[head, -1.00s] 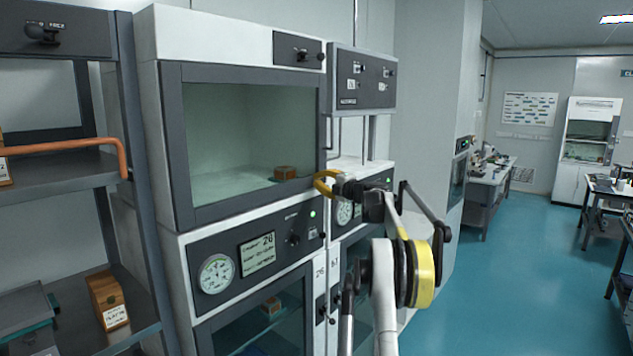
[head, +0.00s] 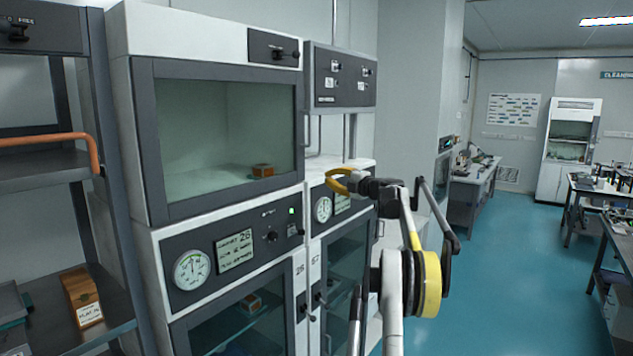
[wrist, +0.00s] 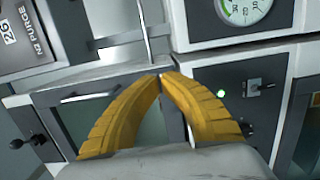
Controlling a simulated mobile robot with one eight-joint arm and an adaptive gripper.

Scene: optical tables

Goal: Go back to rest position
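My gripper (head: 338,183) shows at the end of my raised, folded arm, right of the middle in the head view. In the wrist view its two yellow fingers (wrist: 162,76) curve in and their tips meet, with nothing between them. The gripper is shut and empty. It stands in front of the cabinets, apart from them as far as I can tell. The upper glass-fronted cabinet (head: 140,140) is closed, and a small wooden box (head: 262,171) sits inside it.
A control panel with a dial (head: 192,270) lies under the upper cabinet. A metal shelf rack (head: 40,183) with an orange bar (head: 50,139) stands at the left. A wooden box (head: 82,298) sits on its lower shelf. Open teal floor (head: 500,290) lies right of my arm.

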